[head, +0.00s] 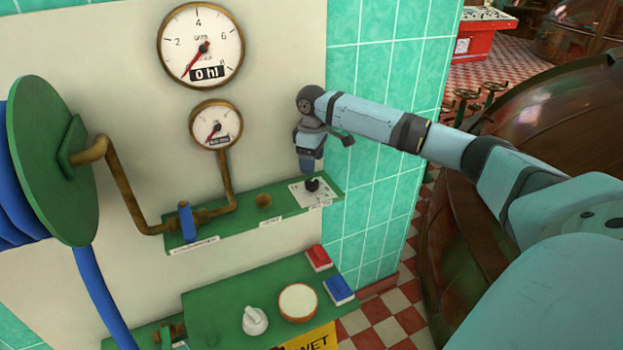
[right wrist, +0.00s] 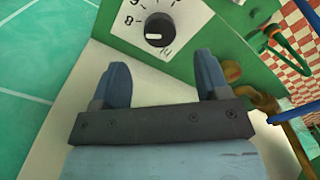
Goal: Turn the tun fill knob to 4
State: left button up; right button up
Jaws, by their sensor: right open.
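The tun fill knob (head: 312,185) is a small black knob on a white numbered plate at the right end of the green shelf panel. In the right wrist view the knob (right wrist: 159,24) sits at the top, with a white mark on its face; 8, 9 and 10 show on the part of the plate in view. I cannot tell exactly which number the mark points to. My right gripper (head: 309,168) is just above the knob in the head view. Its two blue fingers (right wrist: 162,72) are apart and empty, short of the knob. My left gripper is not in view.
A large gauge (head: 201,45) reads 0 hl, with a smaller gauge (head: 216,125) below. A blue-handled valve (head: 187,221) and a brass knob (head: 264,201) share the panel. Below are a white knob (head: 255,320), red button (head: 318,258) and blue button (head: 339,289). A green disc (head: 45,160) stands left.

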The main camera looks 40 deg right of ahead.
aim_at(312, 181)
notch_tip(312, 181, down, 7)
jog(key=shift+r, duration=0.2)
jog(key=shift+r, duration=0.1)
jog(key=c, duration=0.9)
